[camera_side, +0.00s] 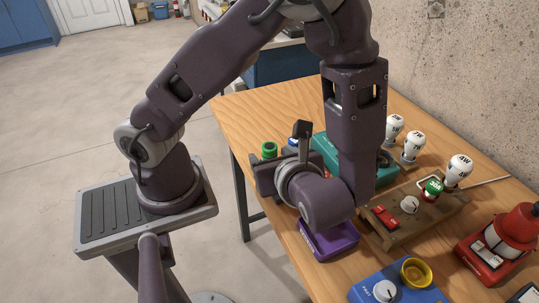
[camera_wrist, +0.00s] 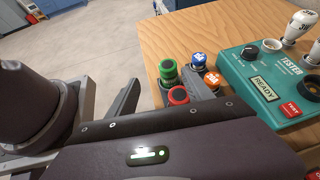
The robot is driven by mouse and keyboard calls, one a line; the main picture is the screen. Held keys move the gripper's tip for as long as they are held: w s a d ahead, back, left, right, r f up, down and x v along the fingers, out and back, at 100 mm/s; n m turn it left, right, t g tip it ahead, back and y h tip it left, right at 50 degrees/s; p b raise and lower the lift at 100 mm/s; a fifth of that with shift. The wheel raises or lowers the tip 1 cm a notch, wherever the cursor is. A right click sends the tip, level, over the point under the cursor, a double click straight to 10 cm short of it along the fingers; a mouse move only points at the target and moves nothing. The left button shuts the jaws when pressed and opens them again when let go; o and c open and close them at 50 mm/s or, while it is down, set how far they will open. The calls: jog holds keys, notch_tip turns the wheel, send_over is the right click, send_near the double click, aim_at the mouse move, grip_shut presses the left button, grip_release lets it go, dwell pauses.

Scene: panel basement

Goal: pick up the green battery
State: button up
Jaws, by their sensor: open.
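The green battery (camera_wrist: 168,70) stands upright near the table's edge in the wrist view. Its bright green top also shows in the side view (camera_side: 269,149), just beyond my gripper (camera_side: 268,178). In the wrist view my gripper (camera_wrist: 165,92) is open, with one dark finger to the left of the green battery. The other finger is hard to make out. I cannot tell whether the green battery is between the fingers. Nothing is seen held. The lower part of the battery is hidden.
A red-topped battery (camera_wrist: 177,95) stands close in front of the green one. A blue-topped battery (camera_wrist: 198,60) and an orange-topped one (camera_wrist: 212,80) stand to its right. The teal tester (camera_wrist: 262,84) is farther right. A purple device (camera_side: 328,241) lies below my wrist.

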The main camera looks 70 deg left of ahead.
aim_at(270, 147)
jog(key=shift+w+d+f+m+y, duration=0.1)
jog(key=shift+w+f+m+y, duration=0.15)
jog(key=shift+f+m, duration=0.2)
jog(key=shift+w+a+f+t, duration=0.1)
jog(key=shift+a+f+t, duration=0.05)
jog(key=shift+a+t, duration=0.2)
jog(key=x, duration=0.6)
jog(key=shift+w+a, duration=0.15)
jog(key=shift+w, duration=0.2)
grip_shut()
